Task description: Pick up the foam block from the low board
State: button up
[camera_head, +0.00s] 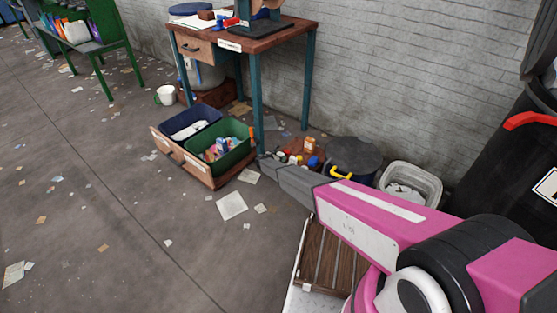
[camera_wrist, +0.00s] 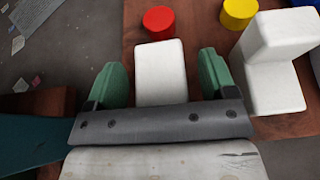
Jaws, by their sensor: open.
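In the wrist view my gripper (camera_wrist: 162,78) has its two green fingers apart, one on each side of a white block (camera_wrist: 160,72), which looks like the foam block. A gap shows between the block and each finger. The block lies on the reddish-brown low board (camera_wrist: 203,32), and its near end is hidden behind the gripper's grey bar. A larger L-shaped white piece (camera_wrist: 272,75) stands to the right. In the head view my arm reaches down toward small items beside the table, and the fingers and white block cannot be made out there.
A red cylinder (camera_wrist: 159,20) lies just beyond the block, and a yellow cylinder (camera_wrist: 238,12) is farther right. In the head view a green bin (camera_head: 240,158) stands left of the arm's end. A dark round lid (camera_head: 354,155) and a white basket (camera_head: 428,183) are to the right.

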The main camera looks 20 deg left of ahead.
jog(key=c, duration=1)
jog(key=shift+r, duration=0.1)
